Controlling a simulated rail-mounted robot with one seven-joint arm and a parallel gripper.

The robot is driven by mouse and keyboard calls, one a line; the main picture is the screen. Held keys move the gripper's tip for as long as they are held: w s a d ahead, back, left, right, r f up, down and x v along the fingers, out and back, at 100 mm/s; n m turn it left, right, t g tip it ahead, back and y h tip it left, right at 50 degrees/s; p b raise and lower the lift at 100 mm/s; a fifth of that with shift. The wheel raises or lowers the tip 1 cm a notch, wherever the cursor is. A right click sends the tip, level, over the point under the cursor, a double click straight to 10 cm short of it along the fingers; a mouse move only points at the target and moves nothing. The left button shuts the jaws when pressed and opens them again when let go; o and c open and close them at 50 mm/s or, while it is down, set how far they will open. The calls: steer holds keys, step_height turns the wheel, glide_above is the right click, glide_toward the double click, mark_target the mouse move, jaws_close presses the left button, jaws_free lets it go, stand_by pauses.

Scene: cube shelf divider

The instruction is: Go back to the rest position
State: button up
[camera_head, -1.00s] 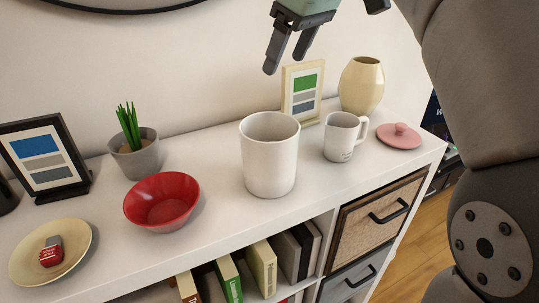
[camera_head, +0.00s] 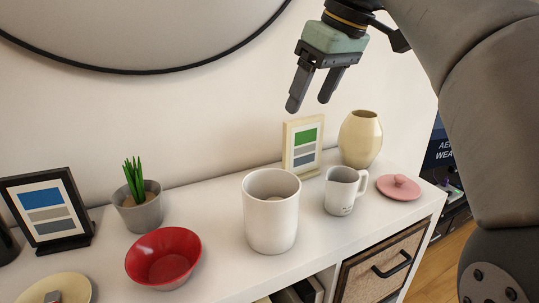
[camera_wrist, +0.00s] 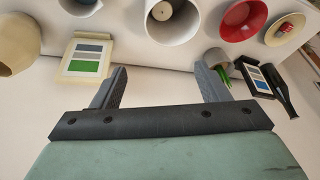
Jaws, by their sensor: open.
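My gripper (camera_head: 308,98) is open and empty, raised in the air above the shelf top (camera_head: 217,226). In the head view it hangs above and behind the white canister (camera_head: 270,226), clear of everything. In the wrist view its two fingers (camera_wrist: 161,88) are spread wide with nothing between them.
A grey mug (camera_head: 339,196), a cream picture frame (camera_head: 288,150), a beige vase (camera_head: 360,140) and a pink lid (camera_head: 399,187) stand at right. A red bowl (camera_head: 164,262), a potted plant (camera_head: 141,214) and a black frame (camera_head: 43,205) stand at left. A round mirror (camera_head: 140,69) hangs behind.

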steer(key=s+d+f+m+h, duration=0.1)
steer(key=s+d+f+m, duration=0.15)
steer(key=f, duration=0.75)
steer(key=s+d+f+m+h, duration=0.1)
steer(key=s+d+f+m, duration=0.15)
steer(key=f, duration=0.75)
steer(key=s+d+f+m+g, duration=0.1)
steer(key=s+f+m, duration=0.1)
steer(key=s+f, duration=0.4)
steer(key=s+d+f+m+h, duration=0.1)
steer(key=s+f, duration=0.5)
steer(key=f, duration=0.7)
steer(key=shift+s+d+m+g, duration=0.35)
steer(key=shift+m+g, duration=0.05)
steer(key=shift+m, duration=0.2)
